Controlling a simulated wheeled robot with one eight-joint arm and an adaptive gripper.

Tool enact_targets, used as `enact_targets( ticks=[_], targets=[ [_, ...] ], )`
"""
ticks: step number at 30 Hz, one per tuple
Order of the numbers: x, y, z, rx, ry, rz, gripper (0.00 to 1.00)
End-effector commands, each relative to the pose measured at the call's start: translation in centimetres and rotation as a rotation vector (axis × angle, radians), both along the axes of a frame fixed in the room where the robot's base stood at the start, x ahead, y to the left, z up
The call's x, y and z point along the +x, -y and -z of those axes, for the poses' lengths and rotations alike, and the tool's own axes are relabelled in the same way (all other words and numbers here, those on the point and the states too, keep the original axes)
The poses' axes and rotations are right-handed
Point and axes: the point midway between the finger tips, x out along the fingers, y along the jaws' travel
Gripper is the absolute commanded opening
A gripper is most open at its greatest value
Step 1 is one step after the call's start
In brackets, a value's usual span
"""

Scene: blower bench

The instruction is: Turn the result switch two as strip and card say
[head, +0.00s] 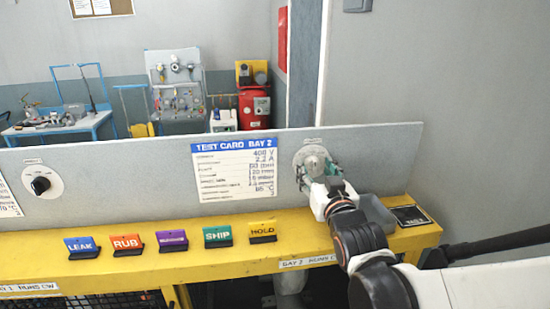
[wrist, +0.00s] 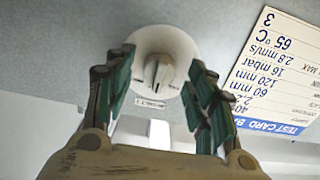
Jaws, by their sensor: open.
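A round result switch (head: 316,161) is mounted on the grey panel right of the test card; my gripper (head: 322,180) partly hides it. In the wrist view the switch (wrist: 158,72) shows a pale round plate with a grey knob and a small label strip (wrist: 150,102). My gripper (wrist: 160,90) is open, its green-padded fingers on either side of the knob and apart from it. The TEST CARD BAY 2 (head: 234,167) hangs left of the switch, listing 400 V and 2.2 A at the top. The card shows upside down in the wrist view (wrist: 280,75).
Another switch with a black knob (head: 41,185) is at the panel's left. On the yellow bench edge (head: 190,268) stand LEAK (head: 82,247), RUB (head: 127,244), a purple (head: 172,240), SHIP (head: 217,236) and HOLD (head: 262,232) signs. A grey bin (head: 376,212) sits beside my arm.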

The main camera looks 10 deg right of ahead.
Motion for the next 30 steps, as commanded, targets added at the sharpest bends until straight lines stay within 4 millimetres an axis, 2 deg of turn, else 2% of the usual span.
enact_targets(
  ticks=[6, 13, 14, 19, 30],
  targets=[
    [0.86, 0.0, 0.03, 0.0, 0.0, 0.0, 0.5],
    [0.87, 0.0, 0.03, 0.0, 0.0, 0.0, 0.5],
    [0.86, 0.0, 0.03, 0.0, 0.0, 0.0, 0.46],
    [0.85, 0.0, 0.03, 0.0, 0.0, 0.0, 0.07],
    [0.82, -0.02, 0.07, 0.03, 0.0, 0.0, 0.06]
  ],
)
